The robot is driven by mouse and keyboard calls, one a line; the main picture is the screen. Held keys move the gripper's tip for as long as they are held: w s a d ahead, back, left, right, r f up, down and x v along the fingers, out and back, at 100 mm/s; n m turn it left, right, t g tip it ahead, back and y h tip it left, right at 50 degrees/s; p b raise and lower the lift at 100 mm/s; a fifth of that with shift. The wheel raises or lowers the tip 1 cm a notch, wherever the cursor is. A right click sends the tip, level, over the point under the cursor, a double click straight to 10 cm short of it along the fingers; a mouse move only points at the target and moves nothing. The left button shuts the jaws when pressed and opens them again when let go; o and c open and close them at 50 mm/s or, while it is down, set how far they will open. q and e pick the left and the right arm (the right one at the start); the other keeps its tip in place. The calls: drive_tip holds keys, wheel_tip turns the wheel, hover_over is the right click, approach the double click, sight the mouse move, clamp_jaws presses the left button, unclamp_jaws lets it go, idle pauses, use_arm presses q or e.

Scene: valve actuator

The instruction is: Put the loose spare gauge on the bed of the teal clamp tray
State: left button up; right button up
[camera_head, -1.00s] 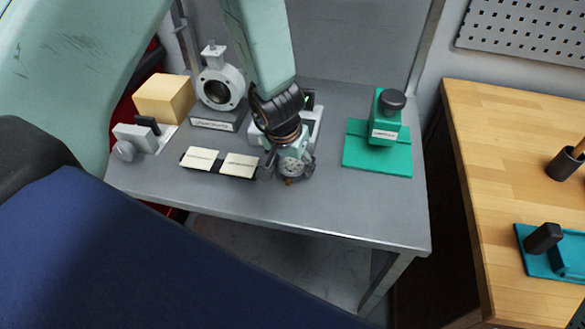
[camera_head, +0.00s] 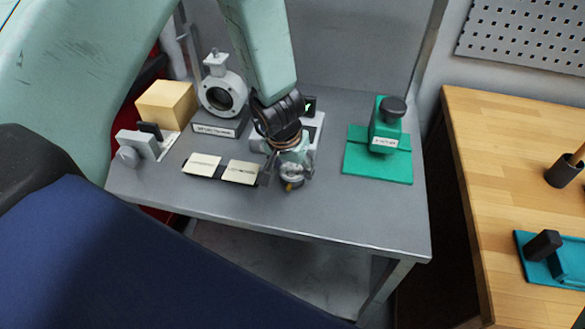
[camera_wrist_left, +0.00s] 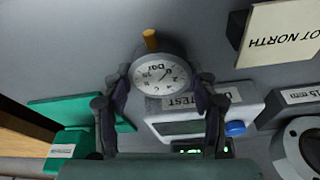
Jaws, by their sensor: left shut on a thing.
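The spare gauge (camera_wrist_left: 160,76) is round with a white dial and a brass stem. My left gripper (camera_wrist_left: 160,88) is shut on it, one finger on each side of the dial, in the left wrist view. In the head view my left gripper (camera_head: 287,174) holds the gauge (camera_head: 291,178) over the front part of the grey table; I cannot tell whether it clears the surface. My right gripper does not show.
A green block fixture (camera_head: 378,164) stands on the grey table (camera_head: 330,210), right of my gripper. A white test unit (camera_wrist_left: 242,96) sits behind it. Cream cards (camera_head: 240,172), a flanged valve (camera_head: 222,92) and a yellow block (camera_head: 166,104) are to the left. A gap separates the table from the wooden bench (camera_head: 490,170).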

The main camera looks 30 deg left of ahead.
sight(293, 171)
use_arm(q)
wheel_tip(293, 171, up, 9)
drive_tip(key=p, duration=0.9)
drive_tip(key=shift+m, duration=0.3)
drive_tip(key=d+f+b, duration=0.2)
drive_tip(key=b, duration=0.3)
drive_tip(key=d+f+b, duration=0.1)
drive_tip(key=f+b, duration=0.1)
drive_tip(key=b, duration=0.3)
drive_tip(key=s+d+f+b, duration=0.1)
drive_tip(key=d+f+b, duration=0.1)
drive_tip(key=b, duration=0.4)
drive_tip(key=shift+d, duration=0.3)
drive_tip(key=shift+s+f+b, duration=0.25)
drive_tip(key=shift+b, duration=0.3)
drive_tip(key=shift+s+d, duration=0.1)
drive_tip(key=shift+s, duration=0.05)
